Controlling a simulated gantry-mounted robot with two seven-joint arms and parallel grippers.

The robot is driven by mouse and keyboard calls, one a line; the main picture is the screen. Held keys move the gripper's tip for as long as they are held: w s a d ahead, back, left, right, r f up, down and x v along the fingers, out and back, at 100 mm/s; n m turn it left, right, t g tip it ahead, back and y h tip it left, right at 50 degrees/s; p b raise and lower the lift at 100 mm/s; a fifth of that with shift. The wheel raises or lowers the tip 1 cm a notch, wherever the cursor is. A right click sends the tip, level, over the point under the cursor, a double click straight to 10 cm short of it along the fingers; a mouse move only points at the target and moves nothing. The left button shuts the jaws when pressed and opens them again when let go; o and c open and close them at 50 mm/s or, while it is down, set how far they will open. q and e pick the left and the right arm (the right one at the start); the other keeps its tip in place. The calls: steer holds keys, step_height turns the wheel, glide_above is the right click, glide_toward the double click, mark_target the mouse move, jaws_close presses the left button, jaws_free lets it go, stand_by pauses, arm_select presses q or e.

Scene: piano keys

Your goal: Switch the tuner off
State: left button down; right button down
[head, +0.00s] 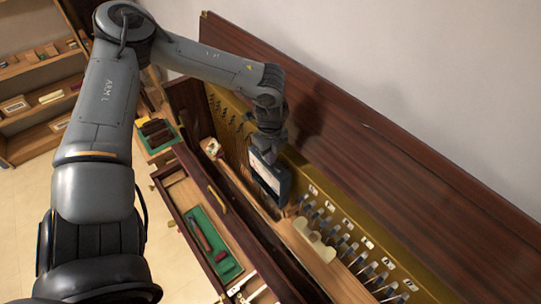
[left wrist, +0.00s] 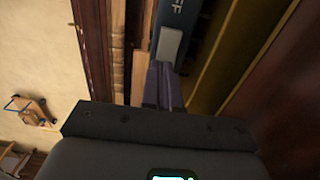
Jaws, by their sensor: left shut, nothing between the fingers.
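The tuner (head: 277,179) is a dark blue box with a pale face. It stands inside the open piano case against the brass-coloured plate. In the left wrist view the tuner (left wrist: 181,22) shows a grey rocker or button and partly cut-off white lettering ending in "F". My left gripper (head: 268,154) is above the tuner's top end. In the left wrist view the left gripper's fingers (left wrist: 163,72) are together, empty, with tips close by the lower edge of the grey part. I cannot tell whether they touch it. My right gripper is out of view.
A row of tuning pins and hammers (head: 345,245) runs to the right of the tuner. A raised brown lid (head: 400,170) stands behind. A tray with green lining (head: 212,245) lies in front. Shelves (head: 40,90) stand at the far left.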

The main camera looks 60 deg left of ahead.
arm_select(q)
steer(key=shift+f+b, duration=0.35)
steer(key=shift+r, duration=0.1)
steer(key=shift+a+r, duration=0.15)
steer(key=shift+s+a+r+p, duration=0.1)
steer(key=shift+a+r+p, duration=0.2)
steer(key=shift+a, duration=0.2)
